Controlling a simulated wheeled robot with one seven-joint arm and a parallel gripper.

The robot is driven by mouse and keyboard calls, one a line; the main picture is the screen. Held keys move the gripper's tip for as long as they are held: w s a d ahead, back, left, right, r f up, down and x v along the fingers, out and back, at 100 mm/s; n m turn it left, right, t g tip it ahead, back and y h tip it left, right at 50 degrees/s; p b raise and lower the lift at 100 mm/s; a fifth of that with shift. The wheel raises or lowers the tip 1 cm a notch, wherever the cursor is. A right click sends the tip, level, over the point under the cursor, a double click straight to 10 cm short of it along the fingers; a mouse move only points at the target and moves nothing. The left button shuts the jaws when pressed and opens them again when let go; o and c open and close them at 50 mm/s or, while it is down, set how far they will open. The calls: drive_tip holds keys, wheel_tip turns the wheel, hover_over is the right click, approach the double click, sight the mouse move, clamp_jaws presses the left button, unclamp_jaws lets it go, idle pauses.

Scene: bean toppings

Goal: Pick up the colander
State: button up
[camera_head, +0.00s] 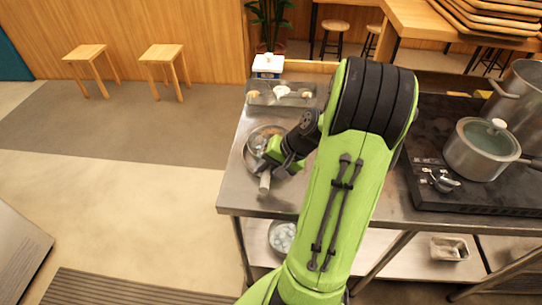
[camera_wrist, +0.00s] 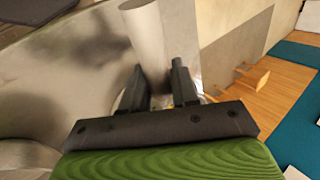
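The colander (camera_head: 259,134) shows in the head view as a round metal bowl on the left part of the steel counter, partly covered by my gripper. A pale cylindrical handle (camera_head: 265,183) shows just below my gripper (camera_head: 283,168). In the wrist view the handle (camera_wrist: 147,35) runs down between the two dark fingers of my gripper (camera_wrist: 159,78). The fingers lie close against it on both sides and it fills the gap. Where the handle joins the bowl is hidden. I cannot tell whether the bowl is clear of the counter.
A topping tray (camera_head: 281,93) and a white container (camera_head: 268,65) stand behind the bowl. A lidded pot (camera_head: 481,150) and small metal utensils (camera_head: 437,178) sit on the dark stove (camera_head: 480,199) at right. Another bowl (camera_head: 283,236) is on the lower shelf.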

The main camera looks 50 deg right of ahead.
clamp_jaws()
drive_tip(key=shift+r, duration=0.15)
wheel_tip(320, 180, up, 10)
drive_tip(key=p, duration=0.4)
